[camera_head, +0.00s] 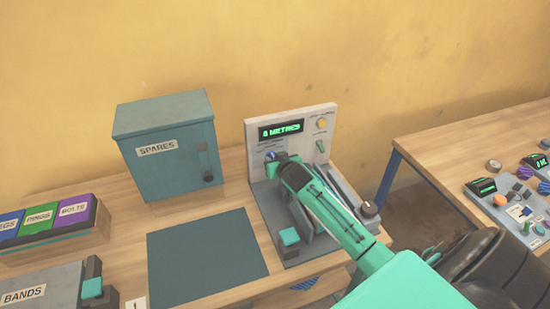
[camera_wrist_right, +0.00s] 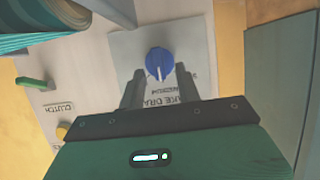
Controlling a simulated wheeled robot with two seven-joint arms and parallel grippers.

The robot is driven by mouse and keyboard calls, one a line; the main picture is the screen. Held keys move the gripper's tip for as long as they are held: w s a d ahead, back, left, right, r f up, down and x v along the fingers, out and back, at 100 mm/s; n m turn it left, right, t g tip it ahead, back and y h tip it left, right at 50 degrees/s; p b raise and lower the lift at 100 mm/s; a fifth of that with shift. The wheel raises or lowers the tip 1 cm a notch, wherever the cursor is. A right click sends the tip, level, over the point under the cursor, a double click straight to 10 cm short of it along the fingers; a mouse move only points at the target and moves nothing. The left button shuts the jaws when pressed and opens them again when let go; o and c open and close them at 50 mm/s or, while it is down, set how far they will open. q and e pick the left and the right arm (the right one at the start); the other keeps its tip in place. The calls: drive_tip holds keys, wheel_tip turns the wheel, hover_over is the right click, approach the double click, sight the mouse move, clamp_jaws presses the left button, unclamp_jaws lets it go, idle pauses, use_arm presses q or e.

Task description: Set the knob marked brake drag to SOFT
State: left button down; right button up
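The blue brake drag knob (camera_wrist_right: 159,61) sits on a light panel in the right wrist view, with a label below it reading "AKE DRA" and "MEDIUM", upside down. Its white pointer line points down toward the word MEDIUM. My right gripper (camera_wrist_right: 159,72) is open, its two fingertips on either side of the knob with a small gap visible. In the head view the knob (camera_head: 270,156) shows partly at the lower left of the machine's upright panel, and my right gripper (camera_head: 277,161) is in front of it. My left gripper is in neither view.
The upright panel (camera_head: 292,110) carries a green display, a yellow knob (camera_head: 321,123) and a green switch (camera_head: 320,146). A SPARES cabinet (camera_head: 168,150) stands left of it. A dark mat (camera_head: 205,258) lies bare in front. A second table (camera_head: 440,150) with controls is at right.

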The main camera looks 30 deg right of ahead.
drive_tip(key=shift+w, duration=0.15)
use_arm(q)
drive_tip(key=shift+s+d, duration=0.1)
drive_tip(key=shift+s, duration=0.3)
use_arm(e)
drive_tip(key=shift+f, duration=0.1)
clamp_jaws()
